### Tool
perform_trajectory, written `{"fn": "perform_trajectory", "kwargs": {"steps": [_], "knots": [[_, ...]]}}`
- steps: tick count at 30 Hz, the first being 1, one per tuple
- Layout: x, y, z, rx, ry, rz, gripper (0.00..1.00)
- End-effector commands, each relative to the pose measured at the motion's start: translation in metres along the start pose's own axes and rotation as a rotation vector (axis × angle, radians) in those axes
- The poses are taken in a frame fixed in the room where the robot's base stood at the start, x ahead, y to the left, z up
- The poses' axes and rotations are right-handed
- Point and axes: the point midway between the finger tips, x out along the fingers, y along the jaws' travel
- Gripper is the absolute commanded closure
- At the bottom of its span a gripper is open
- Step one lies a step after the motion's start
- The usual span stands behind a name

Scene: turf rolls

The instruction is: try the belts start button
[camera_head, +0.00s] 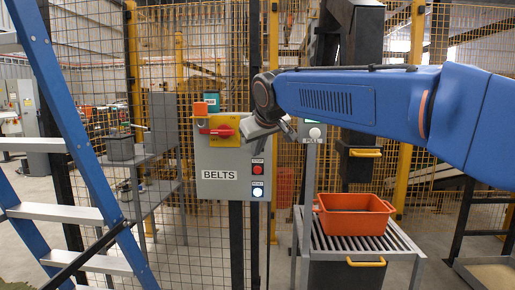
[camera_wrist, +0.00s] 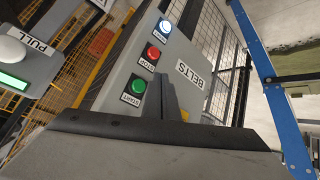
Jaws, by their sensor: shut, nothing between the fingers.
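The grey BELTS box (camera_head: 222,160) hangs on the fence, with a red rotary switch (camera_head: 217,130) on a yellow plate. Its red stop button (camera_head: 257,170) and lit white button (camera_head: 257,191) show below my gripper (camera_head: 258,131), which hides the start button in the head view. In the wrist view the green start button (camera_wrist: 138,86), labelled START, shows clear on the box face. My gripper (camera_wrist: 163,82) is shut and empty, its dark fingers reaching toward the box just right of the green button. I cannot tell whether they touch the box.
A PULL post with a white knob (camera_wrist: 12,51) stands close beside the box. An orange bin (camera_head: 354,215) sits on a roller stand (camera_head: 375,244) at the right. A blue stepladder (camera_head: 75,130) stands at the left. Wire fence is behind.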

Motion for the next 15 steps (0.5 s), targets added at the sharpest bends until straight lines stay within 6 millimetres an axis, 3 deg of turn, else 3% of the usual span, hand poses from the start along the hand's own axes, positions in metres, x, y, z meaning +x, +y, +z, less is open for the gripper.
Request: {"fn": "perform_trajectory", "kwargs": {"steps": [6, 15], "knots": [[0.017, 0.012, -0.011, 0.000, -0.001, 0.001, 1.00], [0.025, 0.018, -0.018, 0.000, 0.000, 0.001, 1.00]]}}
